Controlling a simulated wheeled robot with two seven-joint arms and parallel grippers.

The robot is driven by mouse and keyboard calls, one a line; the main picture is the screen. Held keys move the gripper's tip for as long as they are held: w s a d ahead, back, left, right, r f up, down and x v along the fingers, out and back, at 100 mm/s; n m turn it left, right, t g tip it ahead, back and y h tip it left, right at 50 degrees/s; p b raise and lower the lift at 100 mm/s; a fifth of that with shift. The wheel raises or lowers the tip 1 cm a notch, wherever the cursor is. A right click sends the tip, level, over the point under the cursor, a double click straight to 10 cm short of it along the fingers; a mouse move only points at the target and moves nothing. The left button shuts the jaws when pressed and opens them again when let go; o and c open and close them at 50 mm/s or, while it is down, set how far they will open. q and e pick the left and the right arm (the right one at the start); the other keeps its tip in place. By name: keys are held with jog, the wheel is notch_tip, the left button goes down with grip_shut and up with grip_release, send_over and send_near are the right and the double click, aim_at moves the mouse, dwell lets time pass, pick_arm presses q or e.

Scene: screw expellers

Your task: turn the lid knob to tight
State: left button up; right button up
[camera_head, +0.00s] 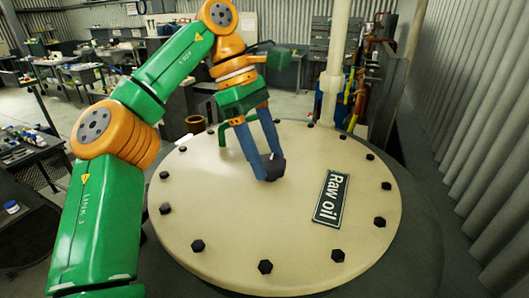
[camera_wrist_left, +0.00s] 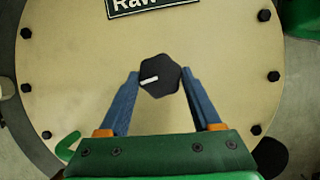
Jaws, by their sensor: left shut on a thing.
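The lid knob (camera_head: 273,166) is black and stands on the cream round lid (camera_head: 240,225). In the left wrist view the knob (camera_wrist_left: 160,76) looks lobed, with a white pointer mark toward its left side. My left gripper (camera_head: 268,172) reaches down from above, its two blue fingers on either side of the knob. In the left wrist view the fingers of my left gripper (camera_wrist_left: 160,80) sit at the knob's left and right sides, shut on it. The fingers partly hide the knob in the head view. My right gripper is not in view.
A "Raw oil" plate (camera_head: 331,198) lies on the lid right of the knob. Several black bolts ring the lid's edge. A green handle (camera_head: 224,132) and a pale vertical pipe (camera_head: 334,70) stand behind. A corrugated wall (camera_head: 485,130) is at right.

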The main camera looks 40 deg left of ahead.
pick_arm(q)
jog(key=shift+w+m+g, duration=0.1)
jog(key=shift+m+g, duration=0.2)
jog(key=shift+m, duration=0.5)
jog(key=o, duration=1.1)
jog(key=shift+o, duration=1.3)
jog(key=shift+w+d, duration=0.1)
